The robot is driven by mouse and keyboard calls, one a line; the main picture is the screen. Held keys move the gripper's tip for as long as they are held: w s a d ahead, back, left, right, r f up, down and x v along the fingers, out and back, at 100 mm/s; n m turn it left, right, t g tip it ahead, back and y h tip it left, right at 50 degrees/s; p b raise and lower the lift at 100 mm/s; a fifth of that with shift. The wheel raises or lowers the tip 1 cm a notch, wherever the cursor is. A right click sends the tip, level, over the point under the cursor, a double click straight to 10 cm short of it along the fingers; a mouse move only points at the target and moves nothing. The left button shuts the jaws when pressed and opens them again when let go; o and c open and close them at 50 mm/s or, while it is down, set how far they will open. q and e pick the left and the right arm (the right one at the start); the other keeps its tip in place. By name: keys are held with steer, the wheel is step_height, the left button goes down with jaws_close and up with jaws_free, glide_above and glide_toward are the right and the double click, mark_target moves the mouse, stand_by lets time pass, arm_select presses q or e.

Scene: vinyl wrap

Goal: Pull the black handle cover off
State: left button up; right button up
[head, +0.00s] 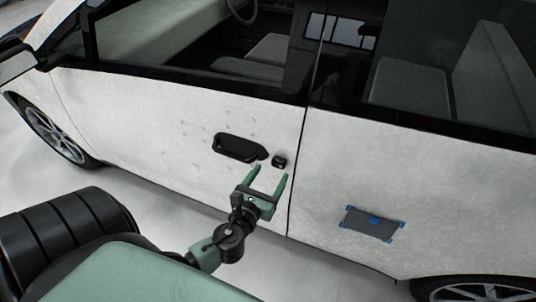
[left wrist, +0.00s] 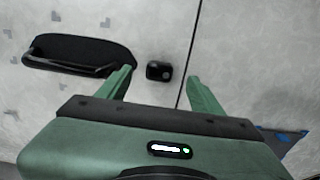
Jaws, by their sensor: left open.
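The black handle cover (head: 279,161) is a small dark block on the white car door, just right of the black door handle (head: 238,148) and left of the door seam. In the left wrist view the cover (left wrist: 159,71) sits between and beyond the tips of my open fingers, with the handle (left wrist: 78,54) to its left. My left gripper (head: 269,172) is open and empty, its fingers pointing at the door just below the cover. I cannot tell its exact distance from the door. My right gripper is not in view.
A dark grey patch with blue tape corners (head: 373,223) is on the rear door at right. Car windows (head: 200,40) run above, and a front wheel (head: 52,135) is at left. Pale floor shows below the car.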

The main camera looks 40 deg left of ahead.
mark_target(278, 163)
arm_select(q)
steer(key=x, duration=0.6)
steer(key=shift+w+f+p, duration=0.1)
steer(key=shift+p, duration=0.2)
jaws_close()
steer(key=shift+s+d, duration=0.15)
steer(key=shift+s, duration=0.6)
steer(key=v, duration=0.6)
steer(key=shift+s+r, duration=0.3)
steer(key=shift+s, duration=0.05)
stand_by(0.8)
stand_by(0.5)
